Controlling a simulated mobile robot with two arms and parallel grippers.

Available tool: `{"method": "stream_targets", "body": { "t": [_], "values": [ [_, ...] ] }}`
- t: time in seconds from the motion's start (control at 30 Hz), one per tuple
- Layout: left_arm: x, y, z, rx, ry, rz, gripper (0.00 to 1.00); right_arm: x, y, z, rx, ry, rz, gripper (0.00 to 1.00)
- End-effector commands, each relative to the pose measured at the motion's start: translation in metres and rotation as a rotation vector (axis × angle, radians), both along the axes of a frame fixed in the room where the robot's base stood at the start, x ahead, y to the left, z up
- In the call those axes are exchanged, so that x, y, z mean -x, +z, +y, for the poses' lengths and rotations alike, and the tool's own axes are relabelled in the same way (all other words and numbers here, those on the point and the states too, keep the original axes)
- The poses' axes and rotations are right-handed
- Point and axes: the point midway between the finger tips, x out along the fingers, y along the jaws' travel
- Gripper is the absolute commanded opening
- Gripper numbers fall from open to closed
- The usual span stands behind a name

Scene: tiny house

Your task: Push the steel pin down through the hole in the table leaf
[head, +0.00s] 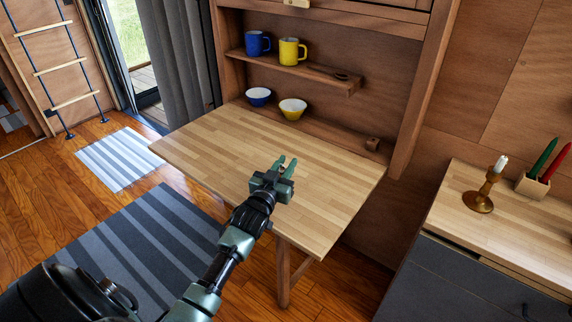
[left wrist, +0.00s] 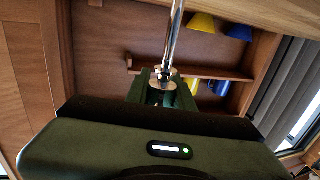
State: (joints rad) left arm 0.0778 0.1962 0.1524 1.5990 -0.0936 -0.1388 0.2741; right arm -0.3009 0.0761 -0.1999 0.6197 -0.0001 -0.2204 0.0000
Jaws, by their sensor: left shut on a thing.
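My left gripper (head: 284,165) is over the wooden table leaf (head: 225,145), near its front edge. In the left wrist view it is shut on the steel pin (left wrist: 175,38), a thin shiny rod with a wider round collar at the fingers. That view looks upside down, so the pin points down towards the leaf, which also shows there (left wrist: 285,14). The pin's far end runs out of the frame, so I cannot tell whether it touches the leaf. I cannot make out the pin or the hole in the head view. My right gripper is not in view.
Behind the leaf, a blue bowl (head: 258,97) and a yellow bowl (head: 292,109) stand on the lower shelf. A blue mug (head: 257,44) and a yellow mug (head: 292,51) stand above. A counter with a candlestick (head: 480,200) is at right. Most of the leaf is bare.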

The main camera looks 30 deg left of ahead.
Motion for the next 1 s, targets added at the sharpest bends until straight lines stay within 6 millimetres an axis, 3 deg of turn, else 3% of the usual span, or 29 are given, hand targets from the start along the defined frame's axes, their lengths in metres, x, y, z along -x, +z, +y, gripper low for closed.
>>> {"method": "stream_targets", "body": {
  "t": [1.0],
  "values": [
    [0.0001,0.0008,-0.0002,0.001,0.0,0.0,0.0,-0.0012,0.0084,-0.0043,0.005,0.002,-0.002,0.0]
  ]
}}
